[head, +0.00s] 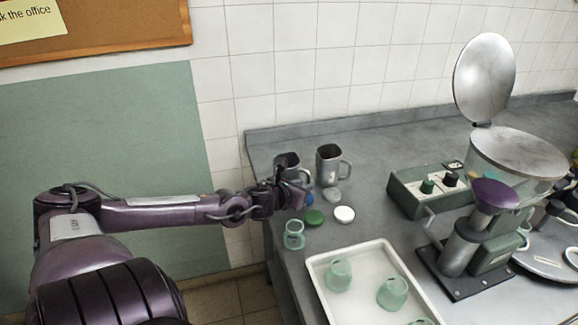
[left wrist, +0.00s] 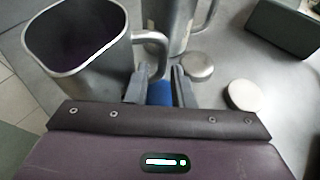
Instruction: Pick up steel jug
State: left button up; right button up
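Two grey metal jugs with side handles stand upright at the back left of the counter. The nearer jug (head: 286,160) is partly hidden by my left gripper in the head view; it fills the upper left of the left wrist view (left wrist: 80,45), its rim open and dark inside. The other jug (head: 328,166) stands just right of it. My left gripper (left wrist: 160,82) is at the nearer jug's handle (left wrist: 152,42), fingers apart. The handle's lower end shows between or just beyond the fingertips; contact cannot be told. My right gripper is not in view.
A blue object (left wrist: 160,94) shows between the fingers. A green lid (head: 314,217), white lid (head: 344,214) and grey lid (head: 332,194) lie nearby. A green glass jar (head: 294,234) stands at the counter's left edge. A white tray (head: 316,263) holds glass jars; a green machine (head: 420,192) stands right.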

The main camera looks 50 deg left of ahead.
pick_arm(q)
jog(key=shift+x, duration=0.9)
grip_shut()
jog(key=shift+r, duration=0.15)
